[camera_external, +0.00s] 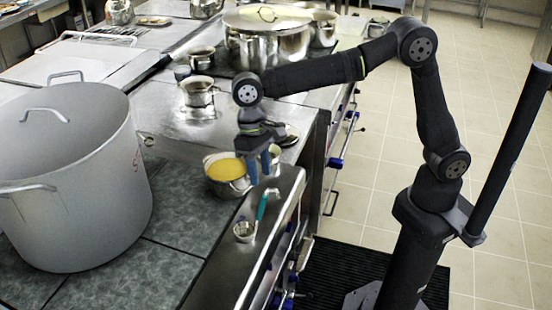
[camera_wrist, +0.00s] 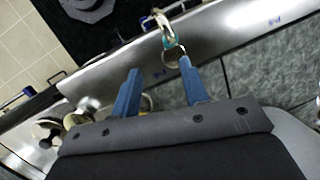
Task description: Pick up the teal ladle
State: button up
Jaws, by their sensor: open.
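The teal ladle (camera_external: 262,206) lies on the steel front ledge of the stove. Its metal bowl points toward the camera and its hooked end is away to the upper right. My gripper (camera_external: 260,179), with blue fingers pointing down, is open and empty above the ledge, just up from the teal handle in the picture. In the wrist view the ladle (camera_wrist: 170,42) shows at the top middle. Its round bowl is beside the right fingertip of my gripper (camera_wrist: 159,65), partly overlapped by it. The gap between the fingers shows bare steel.
A small pan of yellow liquid (camera_external: 225,167) stands just left of my gripper. A large grey stockpot (camera_external: 75,180) fills the left of the stovetop. More pots, including a wide lidded one (camera_external: 267,45), stand behind. The ledge ends on the right above knobs and the floor.

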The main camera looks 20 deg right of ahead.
jog(key=w+d+f+m+g+y, duration=0.3)
jog(key=w+d+f+m+g, duration=0.1)
jog(key=d+f+m+g, duration=0.2)
jog(key=m+y, duration=0.7)
send_near(259, 220)
jog(key=shift+g, duration=0.3)
jog(key=shift+w+f+x, duration=0.1)
jog(key=shift+w+x, duration=0.05)
jog(key=shift+x, duration=2.15)
jog(key=shift+w+f+x, duration=0.1)
jog(key=shift+x, duration=2.25)
jog(key=shift+w+a, duration=0.1)
jog(key=shift+a, duration=0.05)
grip_shut()
